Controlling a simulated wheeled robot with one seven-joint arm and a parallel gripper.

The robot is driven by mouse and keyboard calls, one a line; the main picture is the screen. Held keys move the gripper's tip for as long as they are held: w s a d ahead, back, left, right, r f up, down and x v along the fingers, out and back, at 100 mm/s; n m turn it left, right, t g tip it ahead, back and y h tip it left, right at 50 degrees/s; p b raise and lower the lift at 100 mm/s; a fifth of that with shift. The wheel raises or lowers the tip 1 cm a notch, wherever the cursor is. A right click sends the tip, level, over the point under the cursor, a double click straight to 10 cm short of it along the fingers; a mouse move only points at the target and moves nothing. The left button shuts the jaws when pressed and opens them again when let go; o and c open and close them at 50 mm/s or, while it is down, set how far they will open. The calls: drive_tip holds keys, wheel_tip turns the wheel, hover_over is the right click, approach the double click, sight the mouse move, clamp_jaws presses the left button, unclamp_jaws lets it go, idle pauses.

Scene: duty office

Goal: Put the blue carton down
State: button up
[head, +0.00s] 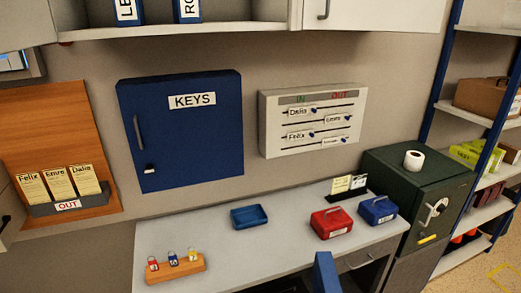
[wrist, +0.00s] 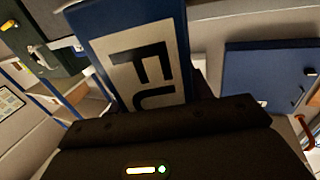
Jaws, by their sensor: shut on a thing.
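The blue carton (wrist: 97,45) fills the upper middle of the wrist view, tilted, with a white label reading "FU" in large dark letters. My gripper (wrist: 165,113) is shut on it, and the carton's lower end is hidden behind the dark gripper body. The gripper is not recognisable in the head view. A blue upright piece (head: 325,272) shows at the bottom of the head view; I cannot tell whether it is the carton or something else.
The grey desk (head: 225,260) holds a blue tray (head: 249,216), a wooden block with tags (head: 175,269), a red box (head: 331,222) and a blue box (head: 377,209). A blue key cabinet (head: 182,130) hangs above. A green safe (head: 415,180) stands right. Bare desk surrounds the tray.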

sight(328, 291)
drive_tip(key=shift+h, duration=0.5)
drive_tip(key=r+p, duration=0.1)
drive_tip(key=r, duration=0.1)
drive_tip(key=w+r+p, duration=0.1)
drive_tip(key=r, duration=0.1)
drive_tip(key=a+r+p, duration=0.1)
drive_tip(key=r+p, duration=0.1)
drive_tip(key=shift+w, duration=0.15)
drive_tip(key=w+a+r+y, duration=0.1)
drive_tip(key=w+a+r, duration=0.2)
drive_tip(key=a, duration=0.3)
drive_tip(key=shift+r+p, duration=0.45)
drive_tip(key=shift+r, duration=0.35)
drive_tip(key=shift+w, duration=0.1)
